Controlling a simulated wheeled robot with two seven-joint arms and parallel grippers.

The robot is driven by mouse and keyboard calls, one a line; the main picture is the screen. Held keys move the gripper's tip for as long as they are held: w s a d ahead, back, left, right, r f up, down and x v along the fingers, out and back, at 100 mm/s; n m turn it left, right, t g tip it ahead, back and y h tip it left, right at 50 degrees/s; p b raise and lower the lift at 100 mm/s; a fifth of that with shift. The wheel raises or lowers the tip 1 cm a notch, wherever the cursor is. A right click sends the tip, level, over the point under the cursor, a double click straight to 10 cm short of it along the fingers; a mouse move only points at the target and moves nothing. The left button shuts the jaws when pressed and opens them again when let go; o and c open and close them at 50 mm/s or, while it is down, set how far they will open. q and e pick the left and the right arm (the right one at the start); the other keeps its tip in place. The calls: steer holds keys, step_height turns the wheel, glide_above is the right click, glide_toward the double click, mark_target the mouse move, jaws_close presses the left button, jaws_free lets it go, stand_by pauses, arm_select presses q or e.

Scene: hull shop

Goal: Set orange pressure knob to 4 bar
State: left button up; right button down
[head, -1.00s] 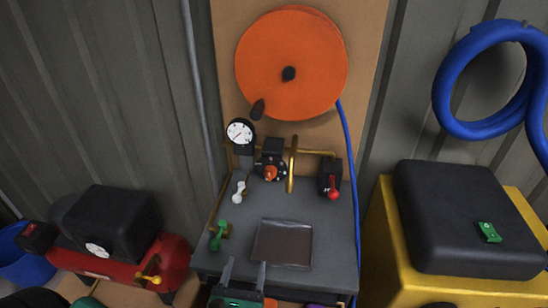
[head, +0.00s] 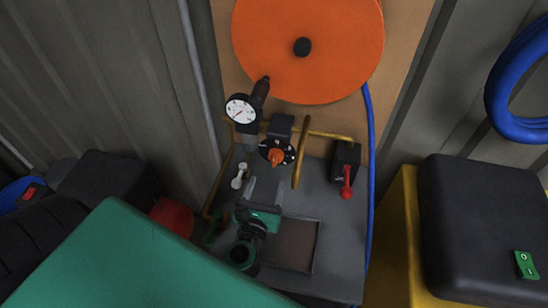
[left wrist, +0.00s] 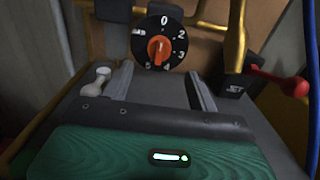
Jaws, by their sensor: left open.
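The orange pressure knob (head: 276,157) sits on a round black dial below the orange reel. In the left wrist view the knob (left wrist: 158,48) stands upright on the dial, with 0 at the top and 2, 3, 4 down the right side. Its narrow end points down and slightly left, but I cannot tell which end is the pointer. My left gripper (head: 264,190) is open and empty, in front of and below the knob. In the left wrist view its fingers (left wrist: 160,75) reach toward the dial, apart from it. My right gripper is not in view.
A pressure gauge (head: 240,110) stands up-left of the knob. A brass pipe (head: 301,150) and a red-handled valve (head: 346,185) are to its right. A white valve handle (head: 239,176) is to its left. A shallow tray (head: 300,245) lies on the grey bench. The orange reel (head: 335,60) hangs above.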

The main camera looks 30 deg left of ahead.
mark_target(274, 162)
arm_select(q)
steer(key=p+x, duration=0.2)
steer(key=x, duration=0.6)
steer(key=shift+r, duration=0.1)
steer(key=shift+w+a, duration=0.1)
steer(key=shift+w, duration=0.3)
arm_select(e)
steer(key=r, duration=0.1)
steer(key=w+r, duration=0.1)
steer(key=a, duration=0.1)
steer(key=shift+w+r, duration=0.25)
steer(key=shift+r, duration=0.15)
arm_select(q)
steer(key=c, duration=0.9)
steer(key=shift+c, duration=0.2)
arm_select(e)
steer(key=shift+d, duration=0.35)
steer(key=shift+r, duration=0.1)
